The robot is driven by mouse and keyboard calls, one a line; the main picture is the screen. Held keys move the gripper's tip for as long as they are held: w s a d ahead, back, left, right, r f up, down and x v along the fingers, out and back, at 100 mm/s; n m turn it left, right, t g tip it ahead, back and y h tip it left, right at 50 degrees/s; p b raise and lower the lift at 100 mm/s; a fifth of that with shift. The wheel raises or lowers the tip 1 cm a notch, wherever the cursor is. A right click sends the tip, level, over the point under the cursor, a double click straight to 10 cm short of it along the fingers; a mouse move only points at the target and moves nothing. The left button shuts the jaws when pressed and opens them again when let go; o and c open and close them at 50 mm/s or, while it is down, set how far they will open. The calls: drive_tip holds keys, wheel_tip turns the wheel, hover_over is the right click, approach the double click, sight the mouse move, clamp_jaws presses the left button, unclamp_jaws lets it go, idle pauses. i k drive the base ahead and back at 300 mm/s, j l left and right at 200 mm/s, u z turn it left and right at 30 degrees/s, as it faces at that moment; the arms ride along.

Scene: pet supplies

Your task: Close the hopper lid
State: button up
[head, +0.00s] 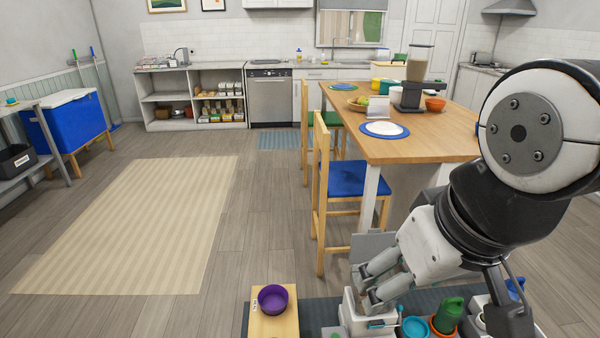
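A white box-like unit (352,318), which looks like the feeder with the hopper, stands at the bottom centre of the head view. A flat grey panel (372,243) stands upright behind its top and looks like the raised hopper lid. My gripper (368,286) is over the unit's top, just in front of the panel, with its fingers pointing down and left. The fingers and my arm cover much of the hopper top and part of the panel. I cannot tell whether the fingers touch the lid or how far apart they are.
A purple bowl (273,298) sits on a wooden board (274,325) to the left. A teal bowl (415,327) and a green watering can (448,315) are close on the right. A blue-seated chair (345,180) and wooden table (430,147) stand beyond.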

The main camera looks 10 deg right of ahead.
sight(365, 246)
drive_tip(key=z, duration=0.6)
drive_tip(key=i+l+u, duration=0.25)
drive_tip(key=i+l, duration=0.45)
drive_tip(key=l, duration=0.1)
